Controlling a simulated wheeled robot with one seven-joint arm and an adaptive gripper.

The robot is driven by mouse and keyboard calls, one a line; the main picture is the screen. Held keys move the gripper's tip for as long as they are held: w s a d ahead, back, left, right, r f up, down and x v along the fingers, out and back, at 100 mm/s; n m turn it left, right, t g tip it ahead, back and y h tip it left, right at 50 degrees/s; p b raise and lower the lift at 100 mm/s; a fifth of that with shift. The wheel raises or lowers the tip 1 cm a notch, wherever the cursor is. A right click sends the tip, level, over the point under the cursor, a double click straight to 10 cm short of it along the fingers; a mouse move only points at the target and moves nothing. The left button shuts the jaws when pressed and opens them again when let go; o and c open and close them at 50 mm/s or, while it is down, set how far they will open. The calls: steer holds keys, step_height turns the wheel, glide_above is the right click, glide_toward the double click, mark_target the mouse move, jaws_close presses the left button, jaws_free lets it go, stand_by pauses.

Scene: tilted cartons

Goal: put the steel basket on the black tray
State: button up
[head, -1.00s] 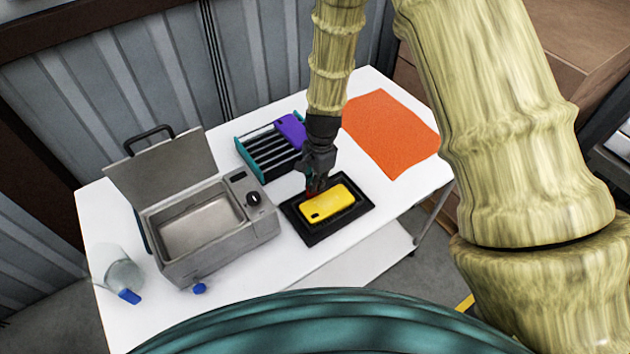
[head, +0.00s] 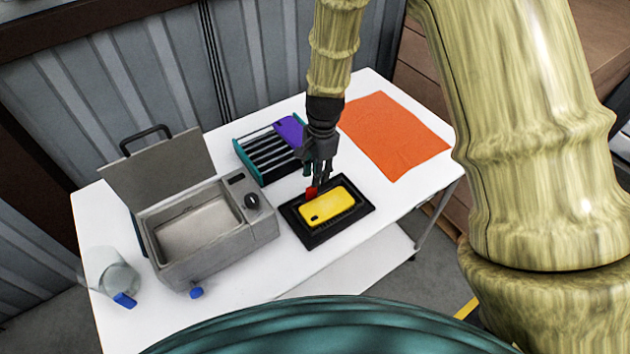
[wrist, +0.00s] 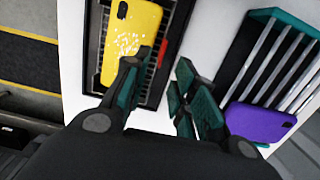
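The steel basket (wrist: 152,74) sits within the black tray (head: 345,229), mostly covered by the yellow phone (head: 328,205) lying in it. Its red handle (head: 311,192) stands at the basket's back-left side and also shows in the wrist view (wrist: 163,52). The tray's dark rim also shows in the wrist view (wrist: 180,35). My gripper (head: 318,183) is just above the handle at the tray's back edge. In the wrist view my gripper (wrist: 160,80) has its fingers apart, with nothing held between them.
A grey basin with a raised lid (head: 205,225) stands left of the tray. A teal rack (head: 262,155) with a purple phone (head: 289,130) is behind. An orange cloth (head: 395,135) lies at right. A clear container (head: 118,277) stands front left.

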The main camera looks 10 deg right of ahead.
step_height(320, 180, up, 7)
steer(key=b, duration=0.2)
steer(key=shift+w+d+r, duration=0.15)
steer(key=shift+d+r, duration=0.05)
steer(key=shift+d, duration=0.1)
